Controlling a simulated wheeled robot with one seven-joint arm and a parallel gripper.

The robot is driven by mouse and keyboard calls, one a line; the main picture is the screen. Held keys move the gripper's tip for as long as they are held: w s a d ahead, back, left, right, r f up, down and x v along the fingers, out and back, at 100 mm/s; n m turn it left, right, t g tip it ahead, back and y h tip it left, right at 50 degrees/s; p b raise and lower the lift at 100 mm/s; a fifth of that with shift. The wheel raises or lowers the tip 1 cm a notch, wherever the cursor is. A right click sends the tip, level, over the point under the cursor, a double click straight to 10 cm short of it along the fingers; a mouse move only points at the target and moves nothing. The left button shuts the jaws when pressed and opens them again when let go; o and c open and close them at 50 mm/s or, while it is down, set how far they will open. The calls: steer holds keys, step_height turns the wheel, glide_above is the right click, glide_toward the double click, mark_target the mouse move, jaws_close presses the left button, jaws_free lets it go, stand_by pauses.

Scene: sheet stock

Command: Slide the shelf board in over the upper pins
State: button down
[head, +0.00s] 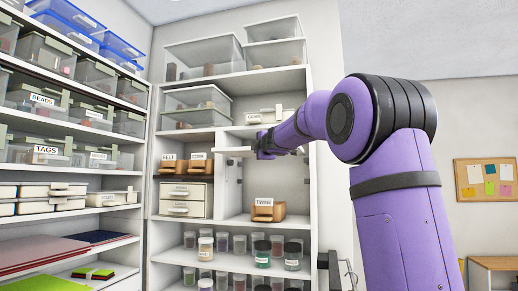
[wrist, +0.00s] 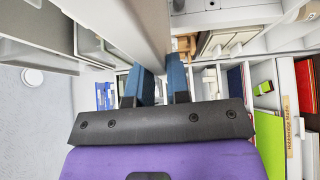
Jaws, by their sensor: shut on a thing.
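The shelf board (head: 233,150) is a thin white panel, seen nearly edge-on in the head view at the front of the cabinet's open right bay. My gripper (head: 262,147) is shut on its right part. In the wrist view the pale board (wrist: 135,28) runs from the upper left down to between the blue fingers of my gripper (wrist: 155,85). The open bay (head: 232,205) of the white cabinet lies behind and below the board. Small pin-like marks show on its left wall, but I cannot tell whether the board touches any upper pins.
A brown TWINE bin (head: 268,211) stands on the bay floor. FELT and CORK bins (head: 184,163) sit left of the divider, above cream drawers (head: 185,200). Clear boxes (head: 205,58) and jars fill the other shelves. A loaded rack (head: 60,150) stands at left.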

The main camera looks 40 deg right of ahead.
steer(key=shift+w+d, duration=0.45)
steer(key=shift+d, duration=0.3)
stand_by(0.3)
